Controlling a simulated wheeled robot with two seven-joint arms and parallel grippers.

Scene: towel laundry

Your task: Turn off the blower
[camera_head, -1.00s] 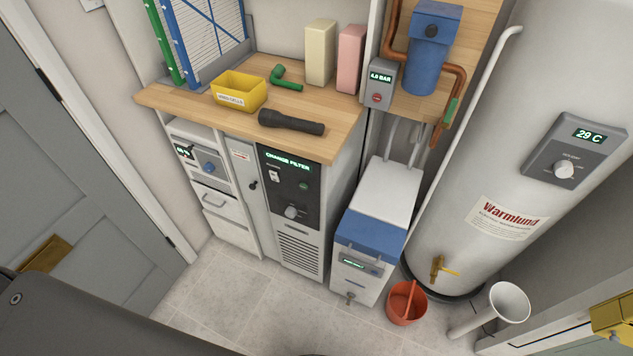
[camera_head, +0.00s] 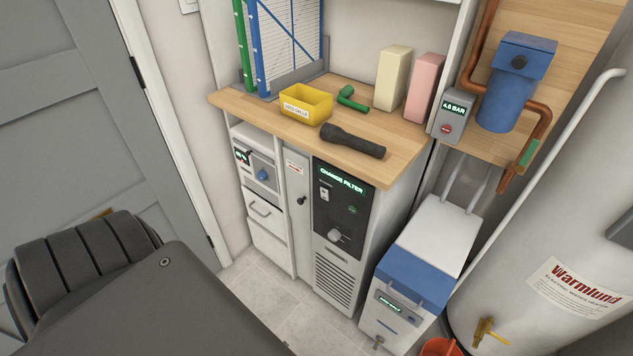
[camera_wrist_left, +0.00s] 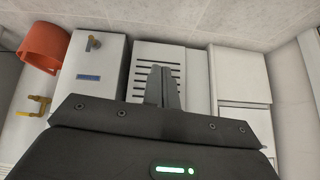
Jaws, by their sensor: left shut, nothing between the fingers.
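The blower is probably the cabinet unit (camera_head: 335,285) under the counter, with a louvred vent and a black panel (camera_head: 345,203) whose green display reads "CHANGE FILTER". A white rocker switch (camera_head: 324,194) is at the panel's upper left and a round knob (camera_head: 334,236) is lower down. The switch's position is too small to tell. My left arm covers the lower left of the head view. In the left wrist view my left gripper (camera_wrist_left: 162,88) is shut and empty, its fingers in front of the vent (camera_wrist_left: 158,62); contact cannot be told. My right gripper is not in view.
A flashlight (camera_head: 352,141) and a yellow bin (camera_head: 306,102) lie on the wooden counter (camera_head: 400,150). A white-and-blue softener-like unit (camera_head: 415,270) stands right of the blower, beside a large tank (camera_head: 570,220). Drawers (camera_head: 266,212) stand left. A grey door (camera_head: 70,120) is at far left.

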